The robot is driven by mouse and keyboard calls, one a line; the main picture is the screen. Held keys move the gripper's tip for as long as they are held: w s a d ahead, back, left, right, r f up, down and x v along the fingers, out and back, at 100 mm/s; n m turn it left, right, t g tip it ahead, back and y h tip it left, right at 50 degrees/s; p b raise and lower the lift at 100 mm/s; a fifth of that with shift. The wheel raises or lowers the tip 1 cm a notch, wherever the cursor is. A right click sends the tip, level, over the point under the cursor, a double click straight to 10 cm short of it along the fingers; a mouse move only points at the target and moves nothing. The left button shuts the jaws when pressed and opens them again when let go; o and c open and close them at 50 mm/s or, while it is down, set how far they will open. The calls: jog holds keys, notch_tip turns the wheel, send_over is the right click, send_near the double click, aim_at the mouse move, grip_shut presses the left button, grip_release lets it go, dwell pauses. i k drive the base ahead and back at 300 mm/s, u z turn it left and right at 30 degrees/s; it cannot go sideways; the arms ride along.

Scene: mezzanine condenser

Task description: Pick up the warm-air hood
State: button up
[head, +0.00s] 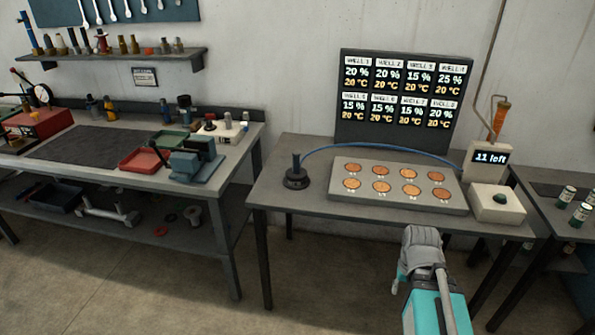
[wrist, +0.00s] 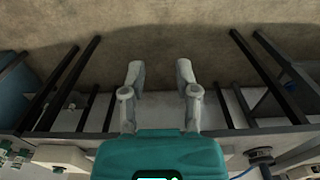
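The warm-air hood (head: 297,180) appears to be the dark round piece with an upright handle on the left of the middle table. A blue hose (head: 385,147) runs from it over to the box at the right. It stands upright, beside the well plate and apart from it. In the wrist view a dark round piece at the lower right (wrist: 260,156) looks like the same hood. My gripper (head: 421,243) is in front of the table's right half, well to the right of the hood. In the wrist view my gripper (wrist: 160,75) has its fingers apart with nothing between them.
The well plate (head: 340,199) holds several round orange-brown wells. Behind it stands a dark display (head: 347,130) with well percentages and temperatures. A box (head: 481,165) reads "11 left", near a green button box (head: 499,215). The left workbench (head: 200,203) holds trays and tools.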

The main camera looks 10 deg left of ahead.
aim_at(296, 176)
jog(key=k, duration=0.65)
jog(key=u, duration=0.55)
jog(key=i, duration=1.15)
jog(key=u, duration=0.05)
